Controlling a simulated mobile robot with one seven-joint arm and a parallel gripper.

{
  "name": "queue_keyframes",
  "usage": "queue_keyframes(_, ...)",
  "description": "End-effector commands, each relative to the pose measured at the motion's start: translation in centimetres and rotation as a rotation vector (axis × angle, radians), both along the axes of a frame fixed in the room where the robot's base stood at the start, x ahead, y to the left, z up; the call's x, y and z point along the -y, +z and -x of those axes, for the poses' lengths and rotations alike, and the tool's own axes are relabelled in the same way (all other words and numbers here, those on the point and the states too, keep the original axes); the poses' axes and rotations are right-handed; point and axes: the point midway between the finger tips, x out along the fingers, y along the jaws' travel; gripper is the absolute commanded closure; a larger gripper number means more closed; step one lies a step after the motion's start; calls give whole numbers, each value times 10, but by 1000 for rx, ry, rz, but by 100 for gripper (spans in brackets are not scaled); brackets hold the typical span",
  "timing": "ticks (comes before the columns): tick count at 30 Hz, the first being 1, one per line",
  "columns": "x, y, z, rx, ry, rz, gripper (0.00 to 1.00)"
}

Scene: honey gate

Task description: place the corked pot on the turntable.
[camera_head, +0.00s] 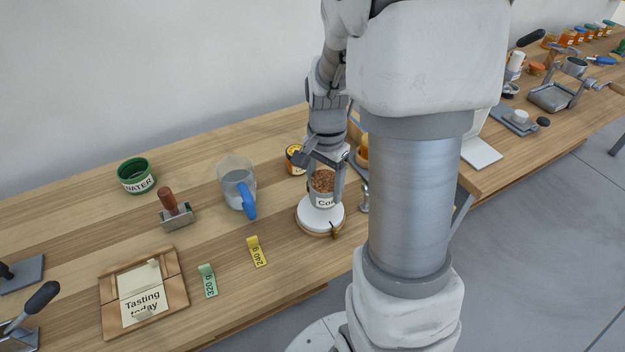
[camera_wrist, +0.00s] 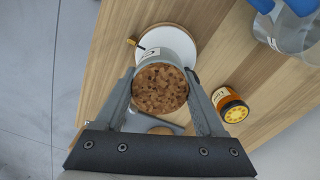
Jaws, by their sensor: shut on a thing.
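The corked pot (camera_head: 325,201) has a grey body, a speckled brown cork top and a white label with partly hidden lettering. My gripper (camera_head: 323,180) is shut on it, one finger on each side. In the wrist view the cork top (camera_wrist: 160,89) lies between my fingers (camera_wrist: 160,76). In the wrist view the turntable (camera_wrist: 178,41) shows partly behind the pot.
An amber jar (camera_head: 294,162) stands close behind the turntable, left of my gripper. A clear jug with a blue handle (camera_head: 237,185) is further left. A small metal tap-like piece (camera_head: 365,197) stands just right. Yellow (camera_head: 257,252) and green (camera_head: 208,281) weight tags lie front left.

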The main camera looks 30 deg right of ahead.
Motion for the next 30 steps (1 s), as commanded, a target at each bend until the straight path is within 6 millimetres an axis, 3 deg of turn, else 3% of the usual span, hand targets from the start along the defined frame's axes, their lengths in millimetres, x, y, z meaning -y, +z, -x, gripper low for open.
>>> queue_keyframes(9,0,-38,0,-4,0,-1,100)
queue_keyframes(21,0,-44,0,0,0,0,100)
queue_keyframes(22,0,-44,0,0,0,0,27)
queue_keyframes(27,0,-43,0,-1,0,0,0)
queue_keyframes(30,0,-43,0,-1,0,0,0)
